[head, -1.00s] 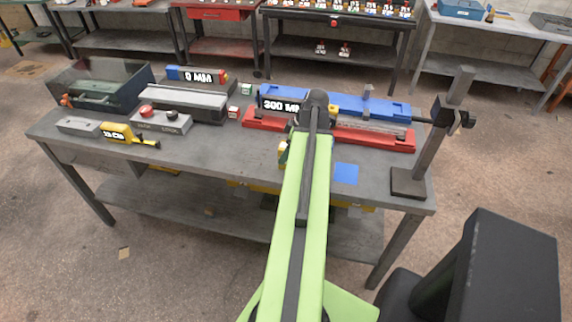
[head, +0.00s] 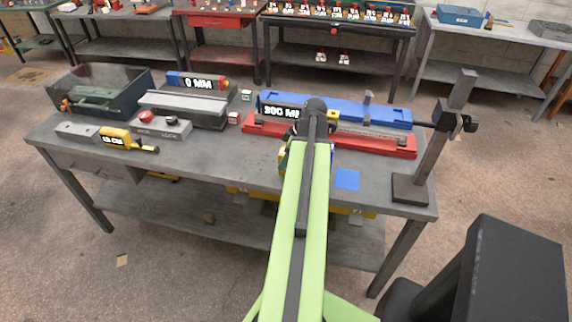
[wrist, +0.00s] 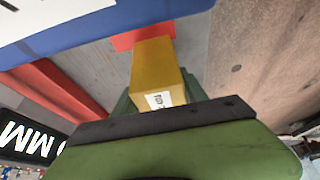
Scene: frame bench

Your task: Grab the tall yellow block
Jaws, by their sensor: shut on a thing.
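The tall yellow block (wrist: 154,68) shows in the wrist view with a white label on its near end. My gripper (wrist: 159,92) is shut on it, with dark green fingers on both sides of the block. A red piece touches or lies just behind the block's far end; I cannot tell which. In the head view my green arm hides most of the gripper and block, and only a small yellow patch shows left of the arm, over the bench (head: 215,160).
A blue bar (head: 385,113) and a red rail (head: 375,143) lie behind the arm. A grey post (head: 432,140) stands at the bench's right end. A blue square (head: 347,179) marks a clear bench area right of the arm. A grey control box (head: 162,127) and dark bin stand left.

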